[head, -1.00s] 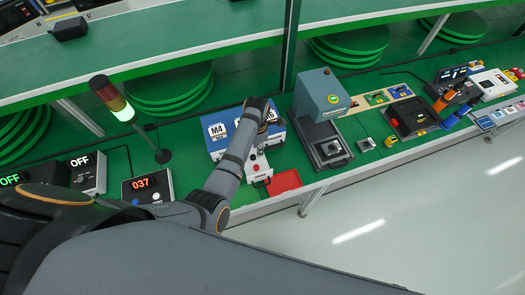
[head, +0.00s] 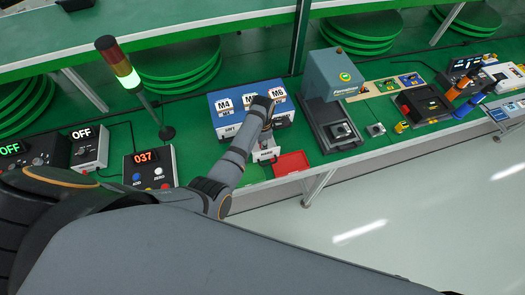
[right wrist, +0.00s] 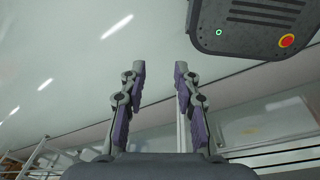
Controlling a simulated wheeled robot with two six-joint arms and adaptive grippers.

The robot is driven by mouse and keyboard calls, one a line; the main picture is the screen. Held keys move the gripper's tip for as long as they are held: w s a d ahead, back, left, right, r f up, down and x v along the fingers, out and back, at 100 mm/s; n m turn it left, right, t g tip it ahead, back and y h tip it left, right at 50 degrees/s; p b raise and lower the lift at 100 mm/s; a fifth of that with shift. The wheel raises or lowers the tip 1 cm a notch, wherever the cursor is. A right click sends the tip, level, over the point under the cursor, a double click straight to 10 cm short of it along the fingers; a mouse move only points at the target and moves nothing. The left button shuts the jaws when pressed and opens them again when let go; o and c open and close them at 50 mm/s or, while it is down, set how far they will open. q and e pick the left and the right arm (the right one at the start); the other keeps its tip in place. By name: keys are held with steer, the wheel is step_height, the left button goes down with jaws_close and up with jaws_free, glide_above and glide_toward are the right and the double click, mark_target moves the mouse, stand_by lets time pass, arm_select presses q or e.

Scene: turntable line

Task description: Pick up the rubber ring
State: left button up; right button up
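I cannot make out the rubber ring for certain in any view. A small yellow piece (head: 401,127) lies near the bench's front edge in the head view, too small to identify. My left arm reaches over the bench to the front of a blue box marked M4 and M6 (head: 226,121).
A red tray (head: 291,163) lies beside the blue box. A grey-green press (head: 335,75) stands right of it. A signal lamp (head: 118,62) and a 037 display (head: 148,172) stand left. The right wrist view shows a grey housing with a red button (right wrist: 255,25).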

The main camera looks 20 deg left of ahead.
arm_select(q)
steer(key=shift+w+f, duration=0.15)
steer(key=shift+f, duration=0.15)
steer(key=shift+w, duration=0.1)
steer(key=shift+r, duration=0.1)
steer(key=c, duration=0.4)
arm_select(e)
steer(key=shift+w+f, duration=0.1)
steer(key=shift+w, duration=0.9)
